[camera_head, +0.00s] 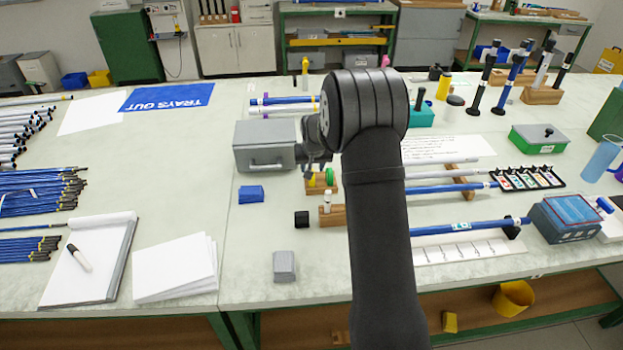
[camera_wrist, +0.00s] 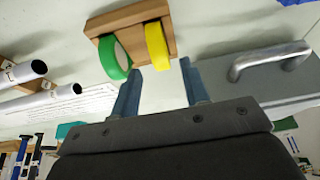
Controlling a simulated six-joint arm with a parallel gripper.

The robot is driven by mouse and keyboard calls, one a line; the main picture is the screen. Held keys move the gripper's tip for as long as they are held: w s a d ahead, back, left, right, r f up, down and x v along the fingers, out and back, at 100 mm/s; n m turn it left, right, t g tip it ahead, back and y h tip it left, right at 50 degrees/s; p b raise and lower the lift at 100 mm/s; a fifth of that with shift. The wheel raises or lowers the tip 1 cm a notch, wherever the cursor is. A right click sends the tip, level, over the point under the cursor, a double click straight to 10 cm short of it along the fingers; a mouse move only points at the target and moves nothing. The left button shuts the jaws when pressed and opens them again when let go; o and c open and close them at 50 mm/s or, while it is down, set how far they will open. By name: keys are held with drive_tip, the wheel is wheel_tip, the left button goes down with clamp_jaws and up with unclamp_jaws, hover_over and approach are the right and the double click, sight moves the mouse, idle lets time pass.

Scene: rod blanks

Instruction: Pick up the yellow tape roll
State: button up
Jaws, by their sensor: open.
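The yellow tape roll (camera_wrist: 157,46) stands on edge in a small wooden holder (camera_wrist: 128,18), beside a green tape roll (camera_wrist: 114,60). In the head view the yellow roll (camera_head: 311,181) is a small patch left of the green roll (camera_head: 330,176), partly hidden under my wrist. My gripper (camera_wrist: 160,68) is open and empty. In the wrist view the yellow roll lies just beyond the fingertips, between their two lines. The green roll is close to the left fingertip. I cannot tell whether they touch.
A grey metal box (camera_head: 264,148) with a handle (camera_wrist: 270,58) is close beside the right finger. A blue block (camera_head: 251,194), a black block (camera_head: 301,218) and a grey block (camera_head: 284,266) stand on the bench nearby. Rods lie to the right. The bench front left of my arm has free room.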

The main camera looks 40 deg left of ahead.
drive_tip(key=x, duration=0.3)
drive_tip(key=shift+f, duration=0.25)
clamp_jaws()
drive_tip(key=shift+r, duration=0.15)
wheel_tip(320, 180, up, 4)
drive_tip(key=shift+a+r, duration=0.1)
drive_tip(key=shift+r, duration=0.1)
drive_tip(key=w+d+r, duration=0.3)
drive_tip(key=d+r, duration=0.3)
drive_tip(key=d, duration=0.5)
drive_tip(key=shift+d+r, duration=0.15)
drive_tip(key=shift+r, duration=0.05)
